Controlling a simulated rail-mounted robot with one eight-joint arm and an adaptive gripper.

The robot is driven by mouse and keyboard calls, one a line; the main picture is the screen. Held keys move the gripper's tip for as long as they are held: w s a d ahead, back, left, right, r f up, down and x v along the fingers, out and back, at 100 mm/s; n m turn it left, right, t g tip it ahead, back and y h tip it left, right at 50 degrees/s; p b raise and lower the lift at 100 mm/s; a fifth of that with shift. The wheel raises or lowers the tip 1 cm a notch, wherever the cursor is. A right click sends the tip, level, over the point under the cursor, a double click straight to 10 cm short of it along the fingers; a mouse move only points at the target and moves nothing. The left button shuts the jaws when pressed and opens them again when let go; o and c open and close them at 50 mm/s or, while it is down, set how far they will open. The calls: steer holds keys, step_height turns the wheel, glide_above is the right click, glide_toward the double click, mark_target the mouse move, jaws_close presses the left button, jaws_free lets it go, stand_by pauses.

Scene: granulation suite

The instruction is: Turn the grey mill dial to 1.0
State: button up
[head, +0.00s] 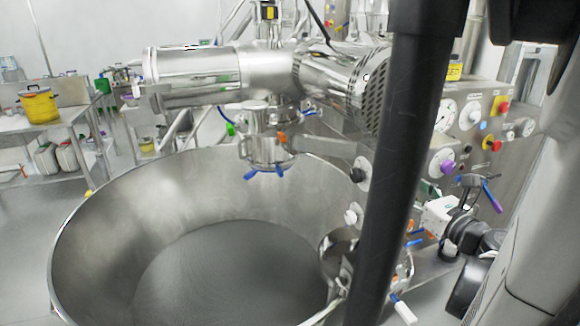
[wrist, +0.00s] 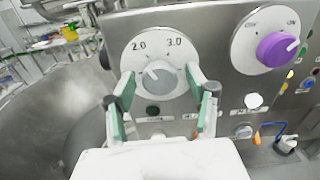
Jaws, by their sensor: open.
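In the wrist view the grey mill dial (wrist: 161,79) is a round grey knob on a white disc marked 2.0 and 3.0 at the top. A pale mark on the knob points up and left, roughly towards the 2.0 side. My gripper (wrist: 160,74) is open. Its two green-padded fingers stand one on each side of the knob, with gaps visible between pads and knob. I cannot tell from this view how deep the fingertips reach. No 1.0 mark is visible; the lower part of the disc is partly hidden by the fingers.
A purple knob (wrist: 278,50) on another white disc is to the right on the same steel panel; it also shows in the head view (head: 447,167). Small buttons and labels sit below. A large steel bowl (head: 110,200) stands left of the panel.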

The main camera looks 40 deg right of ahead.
steer(key=shift+c, duration=0.2)
steer(key=c, duration=1.1)
